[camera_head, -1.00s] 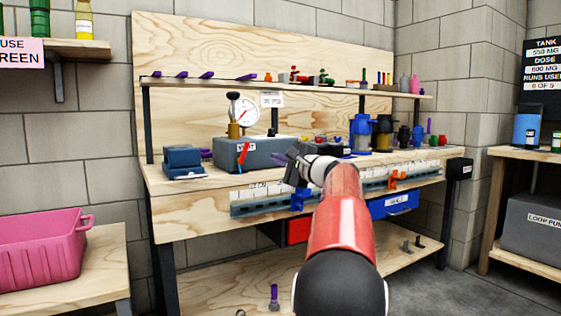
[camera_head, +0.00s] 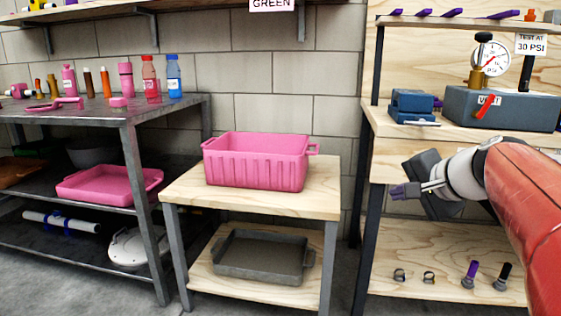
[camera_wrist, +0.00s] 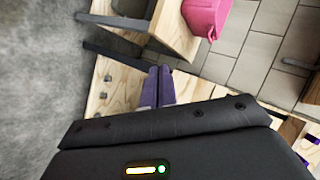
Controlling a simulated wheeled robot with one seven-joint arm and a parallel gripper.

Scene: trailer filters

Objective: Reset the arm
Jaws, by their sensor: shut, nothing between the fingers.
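My gripper (camera_head: 405,191) is at the right of the head view, in front of the workbench's left end and below its top. Its purple-tipped fingers point left and are together with nothing held. In the wrist view the closed purple fingers (camera_wrist: 158,86) show above the dark gripper body, with the bench's lower shelf behind them. My red arm reaches in from the right edge.
A pink bin (camera_head: 258,178) stands on a small wooden table (camera_head: 315,200), with a grey tray (camera_head: 262,273) on its lower shelf. The workbench (camera_head: 385,122) carries a grey box (camera_head: 500,107) and gauge (camera_head: 491,57). A dark metal shelf (camera_head: 100,116) with bottles stands left.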

